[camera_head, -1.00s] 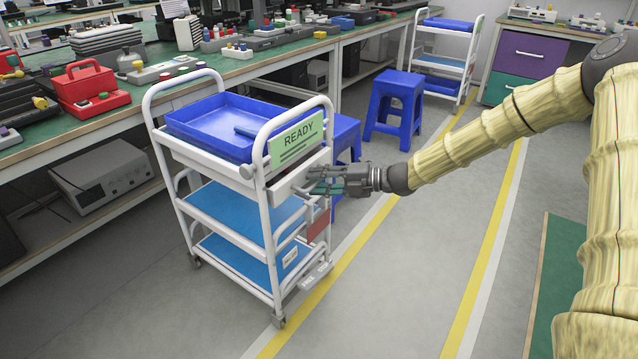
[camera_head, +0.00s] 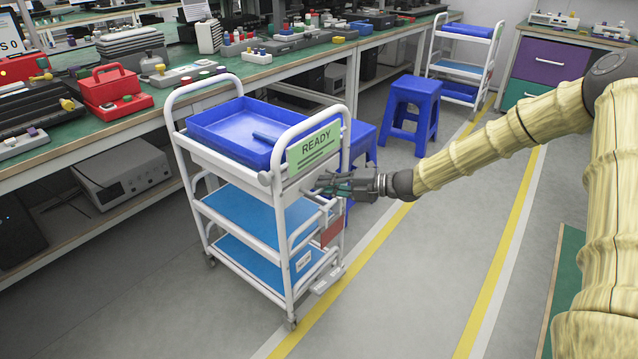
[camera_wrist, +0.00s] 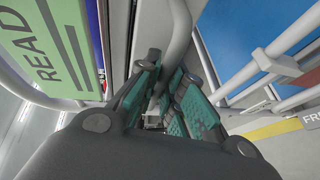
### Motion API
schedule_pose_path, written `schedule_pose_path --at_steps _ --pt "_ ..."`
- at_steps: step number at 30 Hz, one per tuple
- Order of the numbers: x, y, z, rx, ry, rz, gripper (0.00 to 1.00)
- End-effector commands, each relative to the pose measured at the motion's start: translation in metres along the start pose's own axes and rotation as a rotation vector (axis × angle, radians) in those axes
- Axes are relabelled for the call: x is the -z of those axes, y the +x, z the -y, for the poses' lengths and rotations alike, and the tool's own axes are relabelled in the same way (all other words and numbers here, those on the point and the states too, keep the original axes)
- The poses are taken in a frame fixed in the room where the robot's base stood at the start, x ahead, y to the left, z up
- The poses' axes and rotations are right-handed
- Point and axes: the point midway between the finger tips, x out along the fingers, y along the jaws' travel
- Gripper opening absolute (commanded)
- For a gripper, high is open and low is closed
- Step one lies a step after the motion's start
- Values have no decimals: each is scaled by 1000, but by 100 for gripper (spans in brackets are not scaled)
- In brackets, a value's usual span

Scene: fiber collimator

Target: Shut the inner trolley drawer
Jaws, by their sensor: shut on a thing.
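The white trolley (camera_head: 289,250) stands left of centre in the head view, with a green READY sign (camera_head: 315,147) on its near end. The white drawer front (camera_head: 293,192) shows just below the sign, close against the trolley frame; whether it is fully flush I cannot tell. My gripper (camera_head: 332,184) is at this end, its fingers shut on the drawer's pale handle bar. In the wrist view, the teal-padded fingers (camera_wrist: 165,100) close around the handle bar (camera_wrist: 178,35), and the sign (camera_wrist: 45,45) is at the left. The fingers partly hide the grip.
A blue tray (camera_head: 215,128) sits on the trolley top and blue shelves lie below. Blue stools (camera_head: 410,108) stand behind it. A long green-topped bench (camera_head: 225,72) runs along the left and back. A second trolley (camera_head: 462,62) stands far back.

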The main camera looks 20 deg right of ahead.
Motion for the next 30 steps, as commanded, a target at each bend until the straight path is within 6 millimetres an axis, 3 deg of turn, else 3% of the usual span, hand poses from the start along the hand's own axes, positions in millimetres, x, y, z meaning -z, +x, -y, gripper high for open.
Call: schedule_pose_path --at_steps 3,11,12,16,30 --pt "-6 -8 0 -1 6 17 0" --pt "-7 -7 1 -1 4 18 0" --pt "-7 -7 1 -1 4 18 11" --pt "-7 -7 1 -1 4 18 32" --pt "-8 -18 0 -3 4 22 32"
